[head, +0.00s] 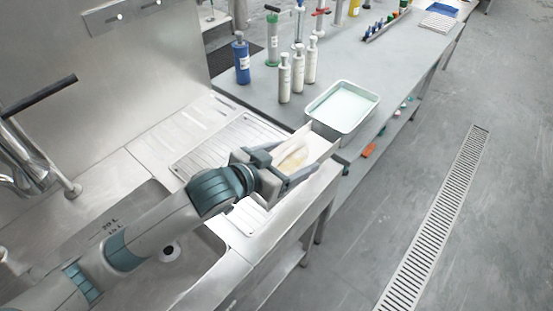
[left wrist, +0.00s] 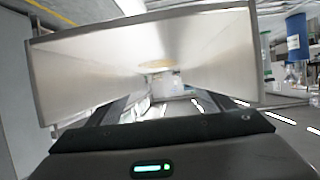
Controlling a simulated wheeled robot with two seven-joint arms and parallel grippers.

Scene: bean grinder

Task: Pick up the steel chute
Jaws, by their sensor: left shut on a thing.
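The steel chute (left wrist: 95,75) fills much of the left wrist view, a funnel-like metal piece with flared walls narrowing to an opening. In the head view the chute (head: 292,153) sits between the fingers of my left gripper (head: 290,172), near the right end of the sink unit. The left gripper is shut on the chute. In the left wrist view the gripper's fingers (left wrist: 160,112) run up to the chute's underside and are partly hidden by it. My right gripper is in neither view.
A sink basin (head: 190,245) and ribbed drainboard (head: 215,140) lie under and beside my left arm. Several bottles, including a blue bottle (head: 241,62), stand behind.

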